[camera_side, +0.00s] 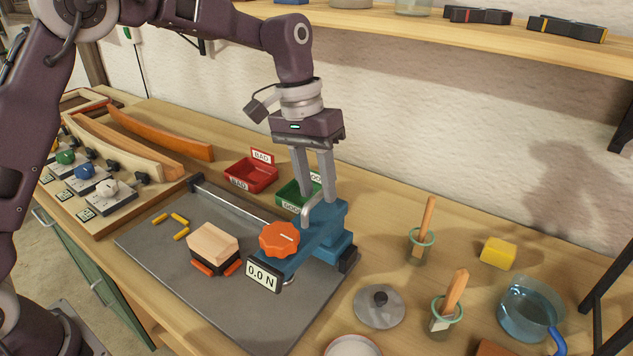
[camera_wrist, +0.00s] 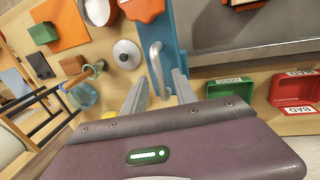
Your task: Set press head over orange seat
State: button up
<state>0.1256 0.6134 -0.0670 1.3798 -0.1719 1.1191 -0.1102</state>
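The blue press head (camera_side: 305,240) has an orange knob (camera_side: 279,238), a silver handle (camera_side: 311,204) and a display reading 0.0 N (camera_side: 262,275). It stands at the right part of the grey plate. My gripper (camera_side: 316,196) points down over the handle. In the wrist view, the handle (camera_wrist: 157,65) lies between the two parted fingers (camera_wrist: 160,80), with gaps visible at both sides. A dark block with orange pads (camera_side: 203,268) at its foot and a pale wood piece (camera_side: 212,241) on top stands left of the head; I cannot tell whether this is the orange seat.
A silver rail (camera_side: 235,203) runs along the back of the grey plate (camera_side: 160,245). Red (camera_side: 251,175) and green (camera_side: 290,194) trays stand behind. Small yellow pieces (camera_side: 180,219) lie on the plate's left. A round lid (camera_side: 379,305), jars and a blue-handled jug (camera_side: 530,308) are at the right.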

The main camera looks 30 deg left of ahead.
grip_shut()
dwell(1.4)
